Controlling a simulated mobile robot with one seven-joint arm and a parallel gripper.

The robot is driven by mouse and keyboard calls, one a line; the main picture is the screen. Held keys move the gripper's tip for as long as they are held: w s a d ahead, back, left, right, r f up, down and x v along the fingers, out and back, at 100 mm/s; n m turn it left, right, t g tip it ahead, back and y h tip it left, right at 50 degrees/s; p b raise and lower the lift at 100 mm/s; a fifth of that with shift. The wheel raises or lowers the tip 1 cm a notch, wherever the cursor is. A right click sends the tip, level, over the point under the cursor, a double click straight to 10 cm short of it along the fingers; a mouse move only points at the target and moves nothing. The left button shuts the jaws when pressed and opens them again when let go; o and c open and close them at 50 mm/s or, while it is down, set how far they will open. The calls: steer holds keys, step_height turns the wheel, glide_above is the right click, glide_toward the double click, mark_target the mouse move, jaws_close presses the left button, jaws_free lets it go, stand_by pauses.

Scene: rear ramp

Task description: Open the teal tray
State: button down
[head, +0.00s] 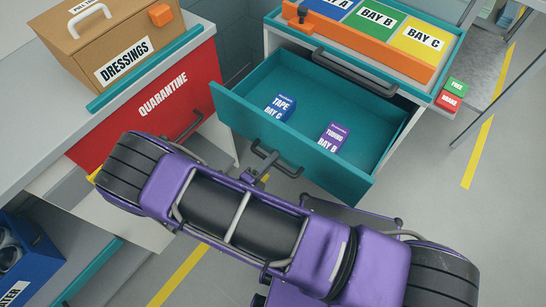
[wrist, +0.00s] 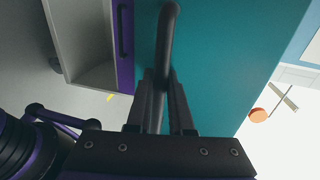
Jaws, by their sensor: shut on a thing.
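The teal tray (head: 233,115) is a drawer in the light cabinet, and it stands pulled well out, its inside showing in the head view. Its teal front also fills much of the wrist view (wrist: 225,65). A dark bar handle (head: 280,158) is on that front. In the wrist view my gripper (wrist: 160,85) is shut on this handle (wrist: 170,30). In the head view my gripper (head: 262,178) is small and partly hidden by my purple arm. A blue box marked TAPE BAY C (head: 280,107) and a purple box marked TUBING BAY B (head: 333,137) lie inside the tray.
Above the tray is an orange-fronted rack (head: 350,48) with coloured bay panels, and another dark handle (head: 353,74) below it. A red QUARANTINE front (head: 160,105) and a brown DRESSINGS box (head: 115,45) stand at left. Floor at right is clear around a yellow line (head: 478,150).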

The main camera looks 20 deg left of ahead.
steer(key=c, duration=1.1)
jaws_free()
steer(key=v, duration=1.7)
steer(key=shift+s, duration=0.25)
